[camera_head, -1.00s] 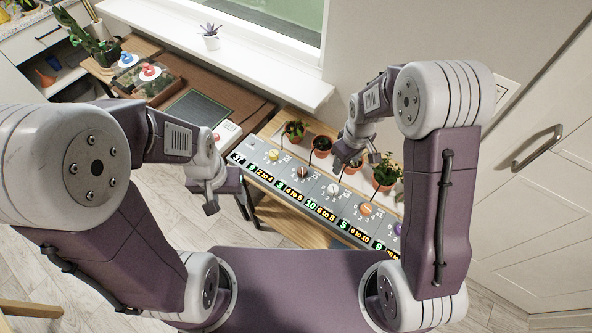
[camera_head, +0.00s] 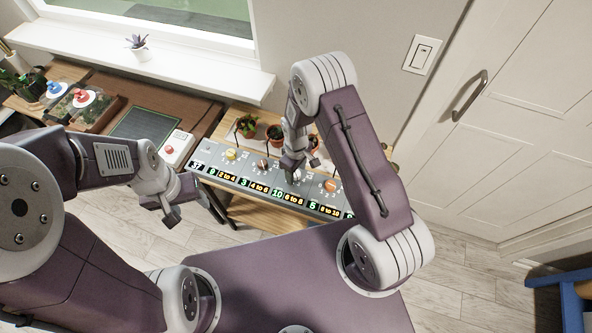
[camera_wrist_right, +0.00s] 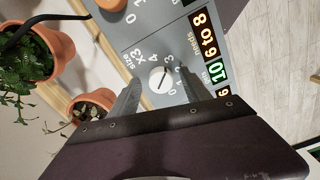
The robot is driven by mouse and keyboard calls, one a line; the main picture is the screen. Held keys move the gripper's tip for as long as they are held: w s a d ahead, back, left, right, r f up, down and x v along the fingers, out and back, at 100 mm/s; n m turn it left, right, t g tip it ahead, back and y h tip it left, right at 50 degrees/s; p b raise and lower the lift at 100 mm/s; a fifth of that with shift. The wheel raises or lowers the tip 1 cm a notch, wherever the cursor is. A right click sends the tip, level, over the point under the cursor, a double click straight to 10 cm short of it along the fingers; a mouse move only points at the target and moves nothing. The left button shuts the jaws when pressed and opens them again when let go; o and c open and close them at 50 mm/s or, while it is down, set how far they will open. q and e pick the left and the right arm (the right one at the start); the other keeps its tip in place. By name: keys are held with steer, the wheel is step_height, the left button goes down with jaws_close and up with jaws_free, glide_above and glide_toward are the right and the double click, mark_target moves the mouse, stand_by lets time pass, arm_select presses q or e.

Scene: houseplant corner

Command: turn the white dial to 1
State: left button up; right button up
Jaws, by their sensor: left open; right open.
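The white dial (camera_wrist_right: 159,80) is on the grey panel (camera_wrist_right: 140,50), with the printed numbers around it in the right wrist view. Its exact pointing direction is too small to read surely. My right gripper (camera_wrist_right: 157,88) is open, its two fingers on either side of the dial in that view; I cannot tell whether they touch it. In the head view my right gripper (camera_head: 294,172) is over the panel and largely covers the dial. My left gripper (camera_head: 195,212) is open and empty, in front of the panel's left end.
A yellow dial (camera_head: 231,154), a brown dial (camera_head: 263,165) and an orange dial (camera_head: 330,185) share the panel. Potted plants (camera_head: 247,126) stand close behind it. A white box with a red button (camera_head: 176,148) stands left of the panel.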

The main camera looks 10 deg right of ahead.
steer(key=shift+w+a, duration=0.1)
steer(key=shift+c, duration=0.4)
jaws_close()
steer(key=m, duration=0.3)
steer(key=shift+m, duration=0.4)
steer(key=m, duration=0.4)
steer(key=shift+m, duration=0.3)
steer(key=m, duration=0.3)
steer(key=shift+m, duration=0.3)
steer(key=shift+m+b, duration=0.3)
steer(key=shift+m, duration=1.5)
